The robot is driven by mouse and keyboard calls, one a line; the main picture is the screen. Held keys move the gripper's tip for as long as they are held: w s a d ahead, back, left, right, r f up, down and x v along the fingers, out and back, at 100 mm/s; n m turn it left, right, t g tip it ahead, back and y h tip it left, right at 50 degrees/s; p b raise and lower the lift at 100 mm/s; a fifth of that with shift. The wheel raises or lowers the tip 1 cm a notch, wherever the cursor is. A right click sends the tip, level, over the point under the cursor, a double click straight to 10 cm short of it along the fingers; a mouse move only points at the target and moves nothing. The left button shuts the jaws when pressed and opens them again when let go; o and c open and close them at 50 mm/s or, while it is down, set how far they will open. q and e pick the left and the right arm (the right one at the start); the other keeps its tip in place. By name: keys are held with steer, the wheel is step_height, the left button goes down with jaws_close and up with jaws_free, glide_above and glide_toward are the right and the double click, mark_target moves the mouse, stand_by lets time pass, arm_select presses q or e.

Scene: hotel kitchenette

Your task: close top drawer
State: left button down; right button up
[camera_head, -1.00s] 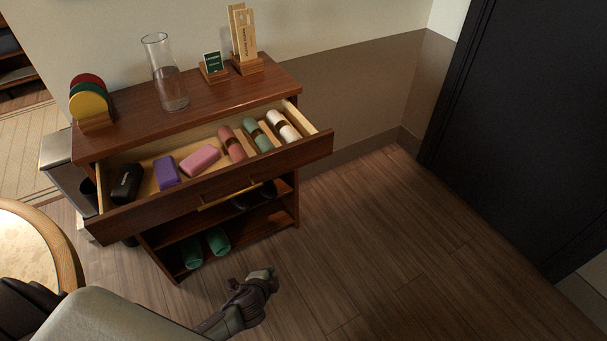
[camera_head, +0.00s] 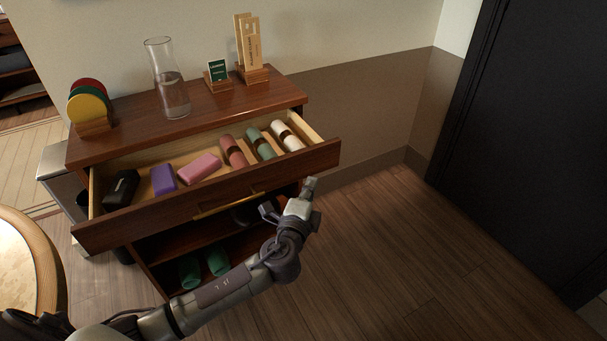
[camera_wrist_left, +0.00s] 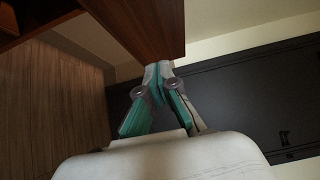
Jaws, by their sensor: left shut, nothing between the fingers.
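The top drawer (camera_head: 130,224) of the brown wooden cabinet is pulled out, with a brass bar handle (camera_head: 228,205) on its front. It holds rolled cloths, a pink item, a purple item and a black case. My left gripper (camera_head: 310,184) is shut and empty, just in front of the right end of the drawer front. In the left wrist view the shut fingers (camera_wrist_left: 158,70) are close to the edge of a wooden panel (camera_wrist_left: 145,25); I cannot tell whether they touch it. My right gripper is in no view.
On the cabinet top (camera_head: 130,130) stand coasters (camera_head: 90,108), a glass carafe (camera_head: 168,80), a small green sign (camera_head: 217,70) and a wooden card holder (camera_head: 252,72). Green rolls (camera_head: 217,260) lie on the low shelf. A round table (camera_head: 45,265) is at left. The floor at right is clear.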

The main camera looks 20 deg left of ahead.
mark_target(307, 165)
arm_select(q)
steer(key=shift+w+a, duration=1.6)
steer(key=shift+w, duration=0.2)
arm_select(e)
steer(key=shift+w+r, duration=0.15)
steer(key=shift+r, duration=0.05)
